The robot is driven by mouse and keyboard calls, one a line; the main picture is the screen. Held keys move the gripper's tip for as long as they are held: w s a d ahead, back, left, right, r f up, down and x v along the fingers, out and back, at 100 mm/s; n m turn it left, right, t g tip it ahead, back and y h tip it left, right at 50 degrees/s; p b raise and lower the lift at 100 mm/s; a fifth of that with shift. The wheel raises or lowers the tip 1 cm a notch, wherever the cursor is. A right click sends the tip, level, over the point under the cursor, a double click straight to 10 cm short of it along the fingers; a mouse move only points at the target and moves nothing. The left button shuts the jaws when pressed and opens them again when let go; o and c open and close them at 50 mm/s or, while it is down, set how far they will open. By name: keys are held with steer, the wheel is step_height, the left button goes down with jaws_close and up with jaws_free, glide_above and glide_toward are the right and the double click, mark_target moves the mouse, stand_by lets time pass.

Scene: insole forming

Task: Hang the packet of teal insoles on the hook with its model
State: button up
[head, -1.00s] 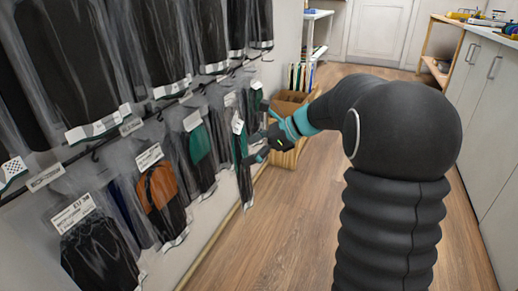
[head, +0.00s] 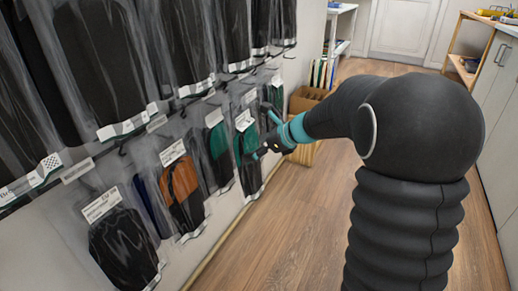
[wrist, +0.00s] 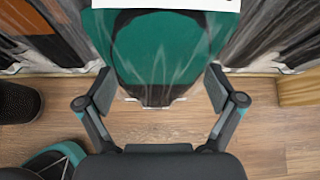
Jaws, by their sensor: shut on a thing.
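The packet of teal insoles (head: 250,146) is a clear bag with a white header card, teal above and dark below. In the head view it hangs upright at the wall display, in front of my gripper (head: 264,132). In the wrist view the packet (wrist: 160,50) fills the top middle, between the two fingers of my gripper (wrist: 160,95). The gripper is shut on the packet, with its fingers spread to the packet's width. Another packet with teal (head: 218,142) hangs just to the left. Whether a hook passes through the held packet's card is not visible.
Packets with orange (head: 182,185) and black (head: 122,245) insoles hang nearer on the lower row. Large dark packets (head: 105,65) hang above. The wooden floor (head: 285,225) beside the wall is clear.

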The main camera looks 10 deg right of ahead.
steer(key=shift+w+a+f, duration=0.25)
steer(key=shift+w+a, duration=0.55)
steer(key=shift+a, duration=0.35)
steer(key=shift+w+a+f, duration=0.25)
steer(key=shift+w+a, duration=0.6)
steer(key=shift+a, duration=0.25)
steer(key=shift+w+a+f, duration=0.25)
steer(key=shift+w+a, duration=0.55)
steer(key=shift+a, duration=0.35)
steer(key=shift+f, duration=0.1)
steer(key=o, duration=0.9)
steer(key=shift+c, duration=0.2)
